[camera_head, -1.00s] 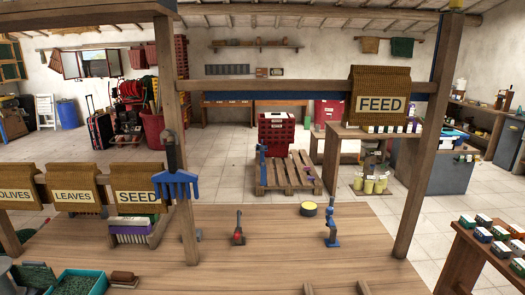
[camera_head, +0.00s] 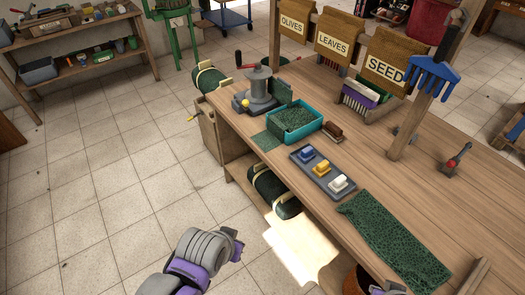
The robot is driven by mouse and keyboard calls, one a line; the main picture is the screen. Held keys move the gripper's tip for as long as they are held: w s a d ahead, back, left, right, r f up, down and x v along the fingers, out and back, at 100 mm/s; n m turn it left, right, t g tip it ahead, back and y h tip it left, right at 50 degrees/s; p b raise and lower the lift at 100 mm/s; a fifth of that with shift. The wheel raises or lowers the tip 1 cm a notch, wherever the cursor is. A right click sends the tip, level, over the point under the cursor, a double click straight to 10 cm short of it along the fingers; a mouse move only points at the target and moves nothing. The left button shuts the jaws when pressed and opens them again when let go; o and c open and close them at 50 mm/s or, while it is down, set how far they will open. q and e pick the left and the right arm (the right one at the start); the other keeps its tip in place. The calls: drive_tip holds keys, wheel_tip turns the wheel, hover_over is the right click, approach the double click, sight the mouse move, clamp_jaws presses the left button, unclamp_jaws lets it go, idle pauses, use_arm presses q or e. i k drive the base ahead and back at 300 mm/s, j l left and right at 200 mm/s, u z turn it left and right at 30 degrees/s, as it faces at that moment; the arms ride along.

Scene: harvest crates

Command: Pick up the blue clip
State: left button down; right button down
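The blue clip (camera_head: 307,154) lies on a dark grey tray (camera_head: 334,196) on the wooden workbench. A yellow clip (camera_head: 322,168) and a white clip (camera_head: 340,183) lie in a row with it on the same tray. A purple and grey part of my arm shows at the bottom left, off the bench and well apart from the tray. A small purple part of mine shows at the bottom edge on the right. No gripper fingers can be made out in either place.
A teal bin (camera_head: 296,136) of green bits and a brown brush (camera_head: 332,132) lie behind the tray. A green mesh mat (camera_head: 393,240) lies in front of it to the right. A grey device (camera_head: 261,94) stands near the bench's far left end. Open tiled floor (camera_head: 110,190) is at left.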

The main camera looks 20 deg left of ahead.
sight(307, 154)
drive_tip(key=u, duration=0.25)
drive_tip(key=i+u, duration=0.85)
